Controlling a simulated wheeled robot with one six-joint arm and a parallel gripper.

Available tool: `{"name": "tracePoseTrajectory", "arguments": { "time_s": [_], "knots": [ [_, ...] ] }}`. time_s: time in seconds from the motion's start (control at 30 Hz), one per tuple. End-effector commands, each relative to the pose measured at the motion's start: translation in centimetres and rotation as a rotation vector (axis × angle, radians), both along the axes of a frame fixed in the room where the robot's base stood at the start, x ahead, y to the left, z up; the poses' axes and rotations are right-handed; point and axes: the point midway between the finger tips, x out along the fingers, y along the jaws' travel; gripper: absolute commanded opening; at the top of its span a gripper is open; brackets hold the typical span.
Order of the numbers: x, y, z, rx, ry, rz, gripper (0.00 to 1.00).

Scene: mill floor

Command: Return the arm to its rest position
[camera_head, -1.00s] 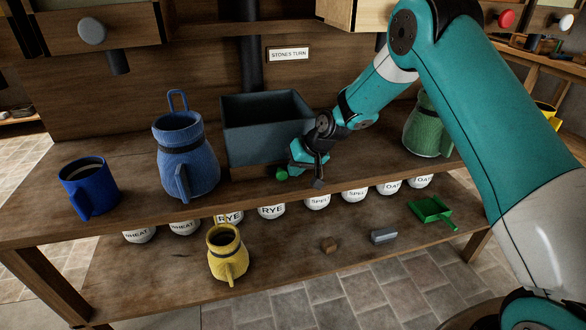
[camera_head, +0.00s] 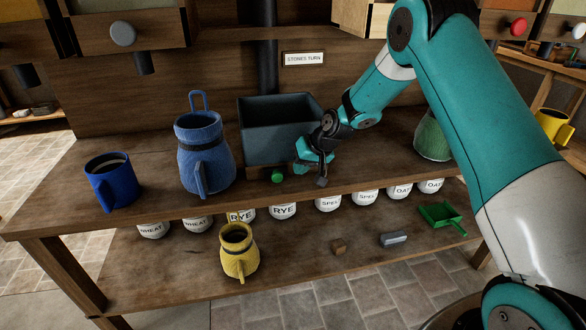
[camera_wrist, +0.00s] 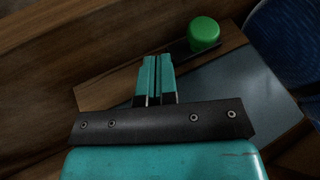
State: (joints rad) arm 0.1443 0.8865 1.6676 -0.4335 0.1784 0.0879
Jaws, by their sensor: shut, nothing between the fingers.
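My gripper (camera_head: 318,176) is above the upper shelf of the wooden bench, in front of the right part of a dark grey bin (camera_head: 262,142). In the wrist view its two teal fingers (camera_wrist: 157,78) are together with nothing between them. The arm reaches in from the right of the head view, bent at a high elbow. A green knob (camera_head: 277,176) sits low at the bin's front, just left of the gripper. It also shows in the wrist view (camera_wrist: 203,34).
A blue jug (camera_head: 205,158) and blue mug (camera_head: 113,185) stand left of the bin. A green jug (camera_head: 432,138) is partly hidden behind the arm. Below are several labelled jars (camera_head: 283,211), a yellow jug (camera_head: 238,252), a brown block (camera_head: 338,246), a grey block (camera_head: 393,239) and a green scoop (camera_head: 442,216).

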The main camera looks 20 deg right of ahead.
Motion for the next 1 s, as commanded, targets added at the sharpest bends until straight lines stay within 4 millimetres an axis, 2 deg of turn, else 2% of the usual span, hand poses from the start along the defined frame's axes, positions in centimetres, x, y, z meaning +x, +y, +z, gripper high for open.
{"name": "tracePoseTrajectory", "arguments": {
  "time_s": [0.03, 0.2, 0.4, 0.7, 0.77, 0.87, 0.97, 1.0],
  "knots": [
    [-0.2, -0.8, 0.9, -0.001, -0.004, -0.002, 0.00],
    [-2.0, -2.3, 4.4, -0.003, -0.002, -0.002, 0.00],
    [-3.4, -3.6, 7.3, -0.003, -0.001, -0.002, 0.00],
    [-4.1, -4.0, 8.6, -0.003, 0.003, 0.001, 0.00],
    [-4.4, -3.6, 9.1, -0.005, 0.003, 0.010, 0.00],
    [-5.9, -1.5, 11.1, -0.013, 0.009, 0.057, 0.00],
    [-9.6, 2.2, 14.6, -0.028, 0.029, 0.149, 0.00],
    [-11.7, 4.0, 16.1, -0.037, 0.039, 0.195, 0.00]
  ]
}}
